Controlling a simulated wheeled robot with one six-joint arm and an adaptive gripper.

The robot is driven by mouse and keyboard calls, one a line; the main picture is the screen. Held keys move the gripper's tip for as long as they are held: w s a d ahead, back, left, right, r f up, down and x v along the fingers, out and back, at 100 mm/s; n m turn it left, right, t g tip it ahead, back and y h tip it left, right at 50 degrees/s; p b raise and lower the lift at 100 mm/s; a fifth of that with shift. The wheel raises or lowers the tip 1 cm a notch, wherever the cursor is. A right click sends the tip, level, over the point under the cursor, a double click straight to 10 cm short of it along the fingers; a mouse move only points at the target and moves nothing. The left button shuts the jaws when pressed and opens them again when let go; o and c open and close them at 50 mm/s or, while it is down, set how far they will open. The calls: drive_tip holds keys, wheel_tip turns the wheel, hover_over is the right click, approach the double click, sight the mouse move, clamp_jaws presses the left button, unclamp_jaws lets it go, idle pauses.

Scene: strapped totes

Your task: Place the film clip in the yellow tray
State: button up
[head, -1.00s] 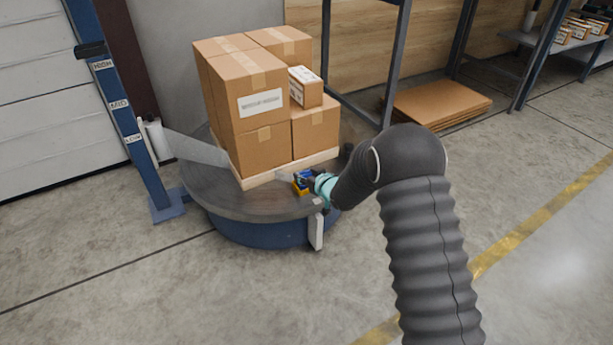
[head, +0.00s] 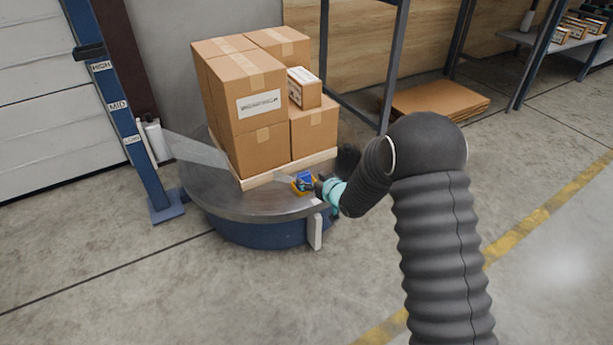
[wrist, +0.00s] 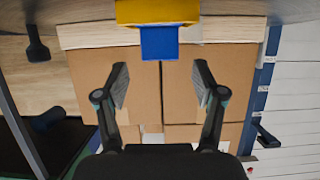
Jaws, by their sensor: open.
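The yellow tray (head: 303,190) sits on the turntable's front right edge, just in front of the pallet. The blue film clip (head: 305,177) rests in the tray. In the wrist view the blue clip (wrist: 159,43) shows against the yellow tray (wrist: 157,12) at the top of the picture. My gripper (wrist: 161,84) is open, with nothing between its fingers, and the clip lies beyond the fingertips. In the head view my gripper (head: 324,187) is just right of the tray, apart from the clip; its fingers are small and partly hidden there.
Stacked cartons (head: 257,105) stand on a pallet (head: 290,168) on the round turntable (head: 235,202). Clear film (head: 195,150) runs from the blue post (head: 130,120) to the load. A rack upright (head: 395,65) stands behind. Floor at the front is clear.

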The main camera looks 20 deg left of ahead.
drive_tip(key=v, duration=0.7)
drive_tip(key=shift+r, duration=0.1)
drive_tip(key=s+d+r+m+t+h, duration=0.1)
drive_tip(key=s+d+r+m+h, duration=0.25)
drive_tip(key=d+r, duration=0.7)
drive_tip(key=s+d+r+m+h, duration=0.2)
drive_tip(key=d+r+h, duration=0.45)
drive_tip(key=d, duration=0.65)
drive_tip(key=s+d+r+m+g, duration=0.1)
drive_tip(key=s+d+r, duration=0.1)
drive_tip(key=s, duration=0.7)
drive_tip(key=s+d+r+m+g, duration=0.1)
drive_tip(key=s+d+m, duration=0.1)
drive_tip(key=s+d, duration=0.3)
drive_tip(key=s+d+r+m+g, duration=0.1)
drive_tip(key=s+d, duration=0.3)
drive_tip(key=s, duration=1)
drive_tip(key=shift+d+r+g, duration=0.2)
drive_tip(key=shift+r+g, duration=0.4)
drive_tip(key=shift+r, duration=0.25)
drive_tip(key=shift+s+m, duration=0.1)
drive_tip(key=shift+m, duration=0.15)
